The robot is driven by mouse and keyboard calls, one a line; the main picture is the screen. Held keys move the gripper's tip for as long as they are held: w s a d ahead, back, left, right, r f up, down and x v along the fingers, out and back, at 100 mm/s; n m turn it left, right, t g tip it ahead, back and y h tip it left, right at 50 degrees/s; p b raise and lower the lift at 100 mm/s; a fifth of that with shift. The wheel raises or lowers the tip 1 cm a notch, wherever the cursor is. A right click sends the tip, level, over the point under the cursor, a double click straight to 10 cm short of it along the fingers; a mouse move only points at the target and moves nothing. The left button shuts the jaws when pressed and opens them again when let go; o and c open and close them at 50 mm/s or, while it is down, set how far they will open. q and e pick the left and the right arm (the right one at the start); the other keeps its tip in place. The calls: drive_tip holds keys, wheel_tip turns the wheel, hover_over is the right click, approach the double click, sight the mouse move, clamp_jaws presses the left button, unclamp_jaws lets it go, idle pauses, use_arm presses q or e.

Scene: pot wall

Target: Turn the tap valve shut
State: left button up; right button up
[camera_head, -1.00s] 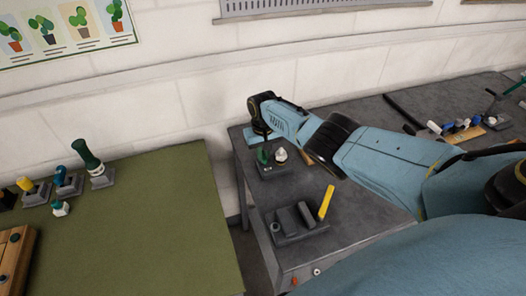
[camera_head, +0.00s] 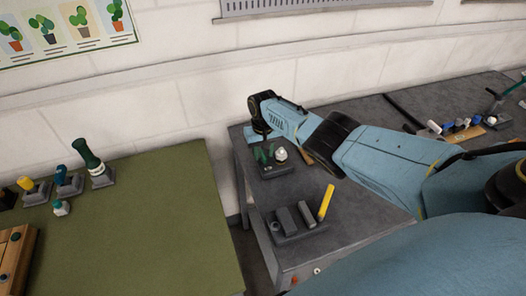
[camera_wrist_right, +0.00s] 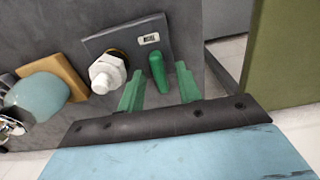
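The tap valve is a dark plate (camera_wrist_right: 133,45) with a green lever (camera_wrist_right: 157,72), a white hex fitting (camera_wrist_right: 106,74) and a small white label. In the head view the plate (camera_head: 277,171) lies on the grey bench near its left edge, with the white fitting (camera_head: 281,155) on top. My right gripper (camera_wrist_right: 160,87) has two green fingers apart, one on each side of the lever's line in the wrist view; I cannot tell whether they touch it. In the head view the right gripper (camera_head: 264,155) points down over the plate and hides the lever. My left gripper is not in view.
A grey block fixture with a yellow handle (camera_head: 326,202) stands nearer on the grey bench. A wooden piece (camera_wrist_right: 55,75) lies beside the valve. A gap separates the bench from a green-topped table (camera_head: 140,225) carrying several small fixtures and a wooden board (camera_head: 14,255).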

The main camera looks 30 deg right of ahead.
sight(263, 154)
drive_tip(key=shift+r, duration=0.25)
wheel_tip(263, 154, up, 13)
drive_tip(key=p, duration=0.3)
drive_tip(key=shift+f, duration=0.1)
idle(0.4)
